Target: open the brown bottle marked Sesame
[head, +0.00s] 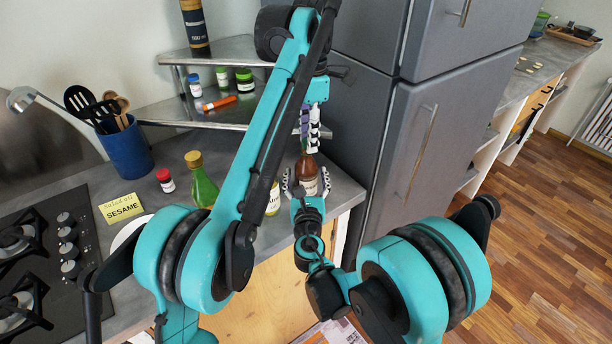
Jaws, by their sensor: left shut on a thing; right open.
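The brown bottle (307,166) stands upright near the counter's right front edge, beside the fridge. Its pale label (310,187) is partly covered and too small to read for sure. My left gripper (309,143) points down from above and is shut at the top of the bottle's neck. The cap is hidden by its fingers, so I cannot tell whether it is still seated. My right gripper (306,187) is open in front of the bottle, with one finger on each side of its lower body. I cannot tell whether the fingers touch it.
A green bottle (201,182), a red-capped jar (166,181) and a yellow note (122,208) reading SESAME are on the counter to the left. Another labelled bottle (273,200) is partly behind my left arm. A corner shelf (215,117) and fridge (370,130) bound the space.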

